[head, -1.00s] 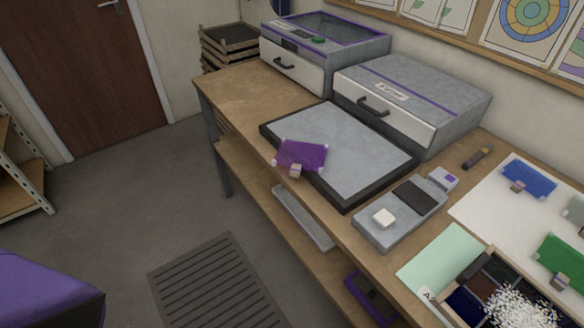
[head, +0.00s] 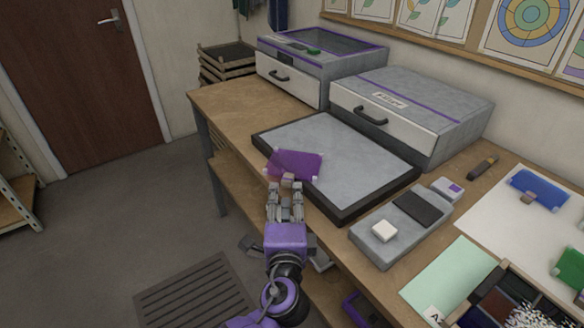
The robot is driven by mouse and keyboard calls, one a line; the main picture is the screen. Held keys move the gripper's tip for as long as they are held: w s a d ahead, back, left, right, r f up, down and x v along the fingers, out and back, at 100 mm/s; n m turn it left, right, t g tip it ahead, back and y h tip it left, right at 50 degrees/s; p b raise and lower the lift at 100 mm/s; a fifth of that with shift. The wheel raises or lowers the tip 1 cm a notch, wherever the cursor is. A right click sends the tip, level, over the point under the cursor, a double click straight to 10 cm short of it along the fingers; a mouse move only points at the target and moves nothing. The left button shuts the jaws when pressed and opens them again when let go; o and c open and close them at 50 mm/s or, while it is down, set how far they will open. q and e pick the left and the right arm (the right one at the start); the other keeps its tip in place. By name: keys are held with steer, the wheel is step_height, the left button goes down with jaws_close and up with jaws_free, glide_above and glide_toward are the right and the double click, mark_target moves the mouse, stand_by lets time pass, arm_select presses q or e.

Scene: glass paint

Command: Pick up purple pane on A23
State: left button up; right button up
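The purple pane (head: 296,164) lies on the left front part of the grey, dark-framed panel (head: 350,160), with a corner reaching over the front edge. A small pinkish tab (head: 288,178) sticks out from its near side. My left gripper (head: 286,188) is at the table's front edge, pointing at this tab. Its two fingers are apart, one on each side of the tab's line. I cannot tell whether they touch it. My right gripper is not in view. I see no readable A23 label.
Two grey drawer units (head: 408,110) stand behind the panel. A grey device with a white block (head: 384,231) is to the right. Blue (head: 540,188) and green (head: 572,270) panes lie further right. A lower shelf is under the bench.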

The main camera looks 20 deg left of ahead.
mark_target(285, 186)
arm_select(q)
steer(key=x, duration=0.7)
steer(key=shift+a+f+p, duration=0.1)
steer(key=shift+p, duration=0.2)
steer(key=shift+c, duration=0.5)
jaws_close()
